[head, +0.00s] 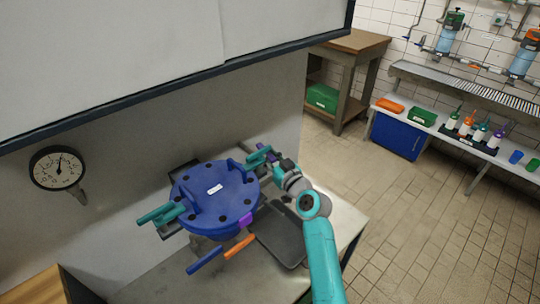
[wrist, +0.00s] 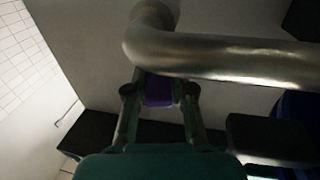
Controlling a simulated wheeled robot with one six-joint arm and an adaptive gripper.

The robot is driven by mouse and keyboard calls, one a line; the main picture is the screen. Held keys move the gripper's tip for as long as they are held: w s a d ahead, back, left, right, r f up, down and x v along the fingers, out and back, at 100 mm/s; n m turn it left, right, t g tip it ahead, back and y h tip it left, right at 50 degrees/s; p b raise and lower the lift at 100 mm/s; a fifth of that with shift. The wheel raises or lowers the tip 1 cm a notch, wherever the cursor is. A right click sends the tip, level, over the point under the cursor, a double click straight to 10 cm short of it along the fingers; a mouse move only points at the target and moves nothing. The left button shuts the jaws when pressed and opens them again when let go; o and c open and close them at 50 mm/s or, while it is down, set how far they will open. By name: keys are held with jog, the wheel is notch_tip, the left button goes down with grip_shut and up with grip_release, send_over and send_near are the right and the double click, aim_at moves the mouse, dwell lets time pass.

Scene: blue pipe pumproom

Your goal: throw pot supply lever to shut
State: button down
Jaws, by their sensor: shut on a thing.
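A purple grip (wrist: 159,91), which looks like the end of the lever, sits between the two fingers of my gripper (wrist: 159,98) in the wrist view. The fingers are shut on it, one on each side. A thick bent metal pipe (wrist: 230,57) runs just beyond the fingertips. In the head view my gripper (head: 275,164) is at the far right side of the blue round pot (head: 214,191), near the wall. A little purple (head: 262,148) shows there. The lever's body and pivot are mostly hidden, and I cannot read its setting.
A gauge (head: 59,168) is on the left wall. Open tiled floor (head: 425,220) lies to the right.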

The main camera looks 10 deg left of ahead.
jog(key=shift+m+t+h, duration=0.3)
jog(key=shift+h, duration=0.1)
jog(key=c, duration=1)
grip_release()
jog(key=shift+y, duration=0.3)
